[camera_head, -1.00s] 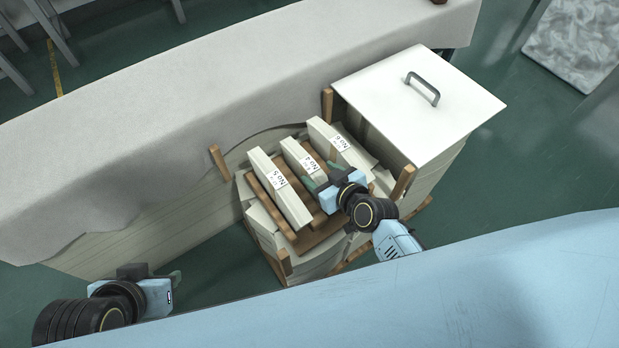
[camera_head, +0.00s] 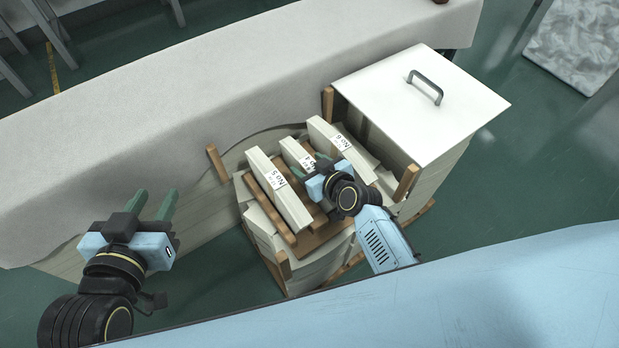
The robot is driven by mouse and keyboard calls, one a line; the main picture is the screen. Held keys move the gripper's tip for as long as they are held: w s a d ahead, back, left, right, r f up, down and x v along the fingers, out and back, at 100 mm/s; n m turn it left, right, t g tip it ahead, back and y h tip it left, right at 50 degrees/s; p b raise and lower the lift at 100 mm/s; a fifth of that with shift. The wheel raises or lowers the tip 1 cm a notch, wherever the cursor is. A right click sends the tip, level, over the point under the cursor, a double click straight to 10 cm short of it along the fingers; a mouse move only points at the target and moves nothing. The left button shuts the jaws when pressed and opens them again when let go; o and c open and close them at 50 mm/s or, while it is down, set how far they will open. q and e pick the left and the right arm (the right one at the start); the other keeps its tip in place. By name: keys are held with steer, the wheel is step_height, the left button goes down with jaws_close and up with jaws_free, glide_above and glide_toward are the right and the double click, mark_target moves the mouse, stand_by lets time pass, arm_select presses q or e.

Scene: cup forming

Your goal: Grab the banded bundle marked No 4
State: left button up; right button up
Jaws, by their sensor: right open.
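The banded bundle No 4 (camera_head: 292,150) is the middle one of three pale bundles on a brown wooden rack. Its near part is hidden by my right gripper. Bundle No 5 (camera_head: 274,187) lies to its left and bundle No 6 (camera_head: 329,138) to its right. My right gripper (camera_head: 308,172) is open over the near part of No 4, its fingertips by the label; whether they touch it I cannot tell. My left gripper (camera_head: 154,203) is open and empty, left of the rack, with its fingers pointing up the picture.
A white lid with a grey handle (camera_head: 468,98) covers the stack right of the rack. Wooden posts (camera_head: 217,163) stand at the stack's corners. A long cloth-covered table (camera_head: 130,120) runs behind. Green floor is open at the right.

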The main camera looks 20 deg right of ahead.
steer(key=shift+w, duration=0.1)
jaws_close()
stand_by(0.4)
steer(key=shift+r, duration=0.1)
